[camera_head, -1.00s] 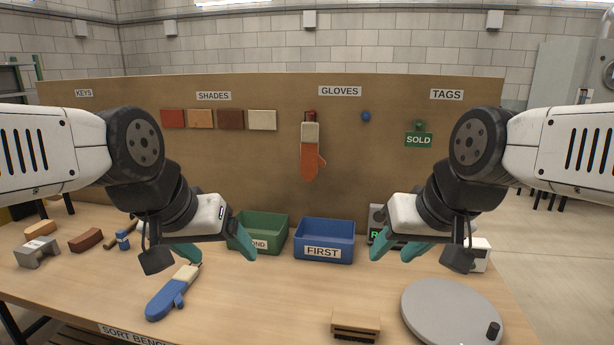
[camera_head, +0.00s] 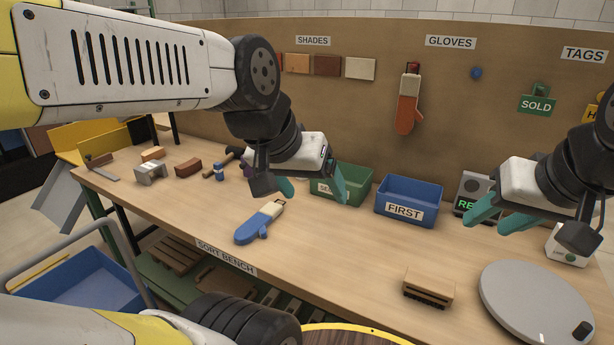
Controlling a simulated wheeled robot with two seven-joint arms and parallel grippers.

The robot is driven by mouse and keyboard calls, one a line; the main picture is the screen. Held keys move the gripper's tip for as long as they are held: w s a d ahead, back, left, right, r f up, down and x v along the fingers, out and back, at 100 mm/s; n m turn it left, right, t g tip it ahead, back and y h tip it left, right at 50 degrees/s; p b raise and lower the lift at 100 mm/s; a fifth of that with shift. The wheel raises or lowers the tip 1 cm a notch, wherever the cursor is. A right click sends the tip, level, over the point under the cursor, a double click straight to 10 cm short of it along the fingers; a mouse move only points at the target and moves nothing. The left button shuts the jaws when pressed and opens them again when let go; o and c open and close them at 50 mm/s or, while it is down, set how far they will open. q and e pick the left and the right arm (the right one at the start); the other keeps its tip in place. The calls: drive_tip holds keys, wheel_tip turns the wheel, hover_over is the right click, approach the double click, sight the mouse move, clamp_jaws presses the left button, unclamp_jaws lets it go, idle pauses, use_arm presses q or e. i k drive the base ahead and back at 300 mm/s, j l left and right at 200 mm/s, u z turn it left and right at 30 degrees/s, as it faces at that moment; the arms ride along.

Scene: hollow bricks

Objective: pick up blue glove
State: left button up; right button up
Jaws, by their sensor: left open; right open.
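The blue glove (camera_head: 254,226) lies flat on the bench, left of centre in the head view. It is blue with a pale cuff that points to the upper right. My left gripper (camera_head: 312,187) is open and empty above the bench, to the upper right of the glove and in front of the green bin. My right gripper (camera_head: 490,216) is open and empty farther right, in front of the display unit. Neither gripper touches the glove.
A green bin (camera_head: 352,178) and a blue bin (camera_head: 408,190) marked FIRST stand behind. An orange glove (camera_head: 407,113) hangs on the board. A brush (camera_head: 429,285) and a grey turntable (camera_head: 540,305) are at right. Several bricks lie left. Bench around the glove is clear.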

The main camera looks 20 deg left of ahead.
sight(255, 226)
drive_tip(key=i+j+u, duration=0.15)
drive_tip(key=j+u, duration=0.25)
drive_tip(key=i+j+u, duration=0.35)
drive_tip(key=k+j, duration=0.05)
drive_tip(key=k, duration=0.05)
